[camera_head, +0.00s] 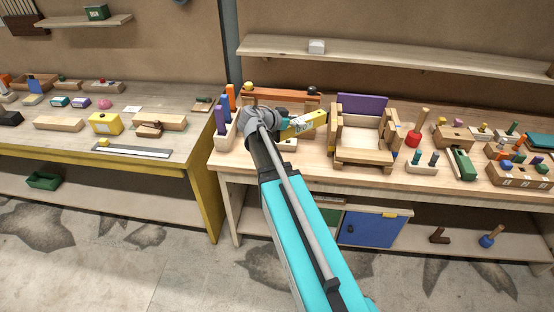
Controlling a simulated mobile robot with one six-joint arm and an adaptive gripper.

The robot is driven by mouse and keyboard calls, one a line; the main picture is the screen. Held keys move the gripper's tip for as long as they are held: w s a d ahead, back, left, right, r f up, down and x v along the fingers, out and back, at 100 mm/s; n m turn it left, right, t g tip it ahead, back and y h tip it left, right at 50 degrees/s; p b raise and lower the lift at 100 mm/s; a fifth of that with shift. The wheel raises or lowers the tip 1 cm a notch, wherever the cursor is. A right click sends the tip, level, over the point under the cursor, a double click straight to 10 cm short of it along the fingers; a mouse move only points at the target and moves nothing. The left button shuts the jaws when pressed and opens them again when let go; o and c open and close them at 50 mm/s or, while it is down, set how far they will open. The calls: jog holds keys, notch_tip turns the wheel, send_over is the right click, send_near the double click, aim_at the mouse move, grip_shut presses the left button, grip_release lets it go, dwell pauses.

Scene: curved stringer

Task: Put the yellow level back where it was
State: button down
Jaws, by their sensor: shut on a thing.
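The yellow level (312,121) is a short yellow bar with a pale patch of lettering on its side. It is above the left part of the right-hand workbench (222,160), tilted a little, with its right end higher in the picture. My gripper (288,125) is shut on the level near its left end. The gripper's fingers are small and partly hidden by my wrist. I cannot tell how far the level is above the bench top.
A wooden frame with a purple panel (362,104) stands just right of the level. A rack of blue and orange pegs (223,114) is on the left, a long wooden block (280,95) behind. Several toys crowd the right. A shelf (400,57) hangs above.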

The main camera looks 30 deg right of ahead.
jog(key=shift+a, duration=0.1)
dwell(0.3)
jog(key=w+a+f+n+t+b, duration=0.1)
jog(key=a+f+b, duration=0.3)
jog(key=a, duration=0.7)
jog(key=shift+w+f+b, duration=0.2)
jog(key=shift+f+b, duration=0.2)
jog(key=shift+b, duration=0.05)
jog(key=shift+w, duration=0.1)
jog(key=w+d+f+b, duration=0.7)
jog(key=w+f+b, duration=0.2)
jog(key=w, duration=0.2)
